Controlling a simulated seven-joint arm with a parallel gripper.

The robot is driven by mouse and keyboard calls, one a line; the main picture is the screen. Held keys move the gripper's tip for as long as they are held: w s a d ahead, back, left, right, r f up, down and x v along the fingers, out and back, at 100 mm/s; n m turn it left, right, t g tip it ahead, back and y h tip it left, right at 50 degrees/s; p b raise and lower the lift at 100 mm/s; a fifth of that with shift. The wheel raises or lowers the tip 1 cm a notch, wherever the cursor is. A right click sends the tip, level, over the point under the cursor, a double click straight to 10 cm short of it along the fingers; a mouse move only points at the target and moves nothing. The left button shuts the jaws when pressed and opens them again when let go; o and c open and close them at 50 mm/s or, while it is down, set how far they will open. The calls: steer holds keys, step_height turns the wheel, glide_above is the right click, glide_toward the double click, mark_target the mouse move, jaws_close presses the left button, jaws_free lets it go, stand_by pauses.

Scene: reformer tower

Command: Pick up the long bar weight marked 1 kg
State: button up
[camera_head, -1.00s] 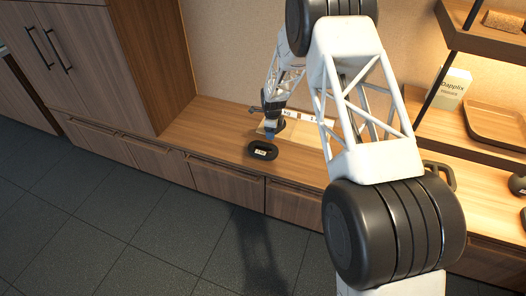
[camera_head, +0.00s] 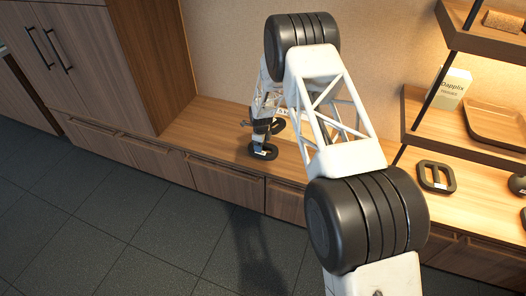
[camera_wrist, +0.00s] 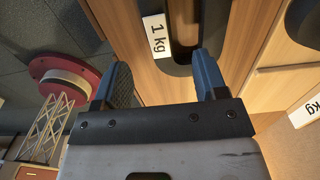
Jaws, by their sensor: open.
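A black ring-shaped weight with a long slot and a white "1 kg" label (camera_wrist: 158,38) fills the top middle of the wrist view. In the head view, a black weight with a white label (camera_head: 263,152) lies near the front edge of the wooden bench, at and below my gripper. My gripper (camera_wrist: 162,72) is open, with its blue fingers apart and the weight's near end showing between and beyond them. I cannot tell whether they touch it. My gripper is small and partly covered in the head view (camera_head: 261,138).
Another dark weight (camera_head: 277,126) lies just behind. A "kg" label (camera_wrist: 306,112) shows at the wrist view's right edge. A black handle-shaped weight (camera_head: 436,177) lies on the bench to the right, near a shelf with a box (camera_head: 453,88) and wooden tray (camera_head: 496,124). The left bench is clear.

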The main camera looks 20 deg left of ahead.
mark_target(269, 157)
steer(key=shift+f, duration=1.05)
steer(key=shift+a+f, duration=0.1)
steer(key=shift+f, duration=2.45)
steer(key=shift+c, duration=0.2)
jaws_close()
